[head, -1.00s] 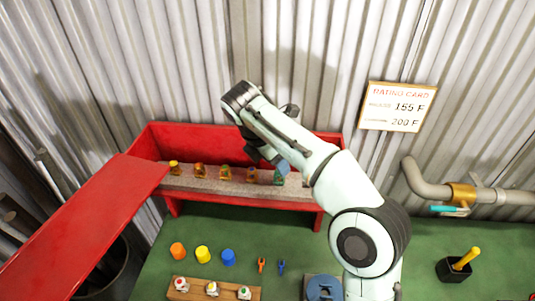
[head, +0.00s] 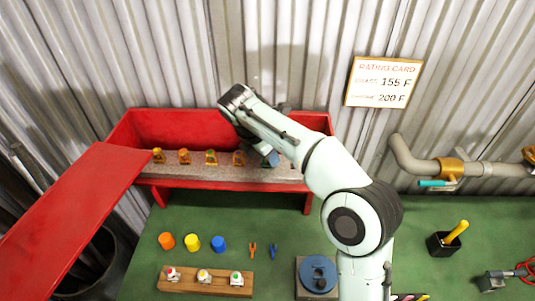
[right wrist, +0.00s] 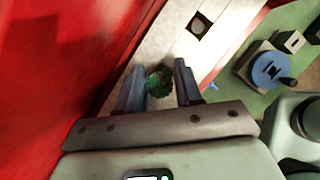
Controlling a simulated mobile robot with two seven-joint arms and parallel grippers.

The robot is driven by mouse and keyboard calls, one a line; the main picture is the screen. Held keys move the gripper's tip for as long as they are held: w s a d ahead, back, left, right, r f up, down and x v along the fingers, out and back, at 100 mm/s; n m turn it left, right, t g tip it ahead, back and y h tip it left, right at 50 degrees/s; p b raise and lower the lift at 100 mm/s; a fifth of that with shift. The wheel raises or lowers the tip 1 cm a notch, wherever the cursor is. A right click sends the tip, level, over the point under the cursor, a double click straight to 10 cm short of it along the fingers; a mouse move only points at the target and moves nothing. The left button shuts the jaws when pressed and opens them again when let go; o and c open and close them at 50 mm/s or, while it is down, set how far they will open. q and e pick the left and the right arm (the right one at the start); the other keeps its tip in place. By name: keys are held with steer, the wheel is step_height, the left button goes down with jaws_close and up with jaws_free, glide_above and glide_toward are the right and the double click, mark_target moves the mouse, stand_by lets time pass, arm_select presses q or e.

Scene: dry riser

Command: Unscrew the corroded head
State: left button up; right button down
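The corroded head is a green, rough, round piece (right wrist: 158,82) on the grey bar in the red box, at the right end of a row of brass heads (head: 211,157). My right gripper (head: 268,154) is over that end and mostly hides the green head in the head view. In the right wrist view my right gripper (right wrist: 158,84) is open, with one blue-grey finger on each side of the green head. A small gap shows at the right finger; contact at the left finger is unclear. My left gripper is not in view.
The red box (head: 190,125) has a raised red lid (head: 75,215) at left. On the green bench are coloured caps (head: 192,243), a wooden block with white heads (head: 205,281), a blue round fixture (head: 318,274) and a black cup (head: 443,244). A pipe (head: 480,169) runs at right.

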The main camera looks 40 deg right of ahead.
steer(key=n+t, duration=0.1)
steer(key=n, duration=0.1)
steer(key=shift+s+r+n+p, duration=0.1)
steer(key=shift+r+n+p, duration=0.05)
steer(key=shift+n+p, duration=0.15)
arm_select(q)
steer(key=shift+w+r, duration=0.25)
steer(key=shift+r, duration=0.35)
arm_select(e)
steer(key=n+t, duration=0.1)
steer(key=n, duration=0.2)
steer(key=shift+y, duration=0.4)
arm_select(q)
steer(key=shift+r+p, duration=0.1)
steer(key=shift+p, duration=0.25)
arm_select(e)
steer(key=n+p, duration=0.1)
steer(key=n, duration=0.1)
steer(key=shift+d+r+n+t+y, duration=0.1)
steer(key=shift+n+t+y, duration=0.2)
steer(key=shift+n+t, duration=0.1)
steer(key=n+p, duration=0.1)
steer(key=n, duration=0.2)
steer(key=shift+t+y, duration=0.4)
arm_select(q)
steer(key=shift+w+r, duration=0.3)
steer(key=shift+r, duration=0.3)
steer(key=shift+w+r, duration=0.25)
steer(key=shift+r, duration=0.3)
